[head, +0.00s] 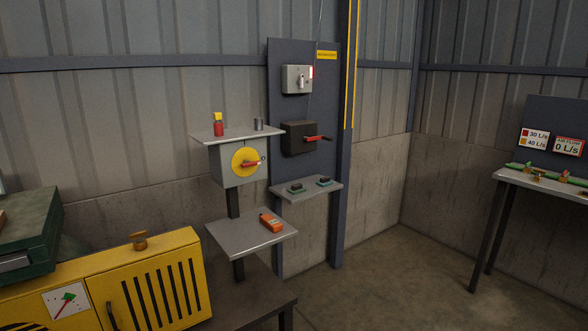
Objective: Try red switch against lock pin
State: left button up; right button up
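A grey box (229,170) on a post carries a round yellow plate (239,168) with a red switch handle (250,164) lying roughly level, pointing right. A small dark detail sits at the right of the plate; I cannot tell whether it is the lock pin. A second red handle (316,138) sticks out to the right from a dark box (298,145) on the blue-grey panel. Neither of my grippers shows in the head view, and nothing is seen touching either handle.
A shelf (238,136) above the grey box holds a red item with yellow top (218,125) and a grey cylinder (258,124). A lower shelf (245,240) holds an orange device (271,222). A yellow cabinet (185,247) stands front left. Floor at right is clear.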

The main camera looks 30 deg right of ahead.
aim_at(246, 163)
jog(key=u, duration=0.5)
jog(key=k, duration=0.2)
jog(key=z, duration=1.8)
jog(key=i, duration=0.9)
jog(key=u, duration=0.35)
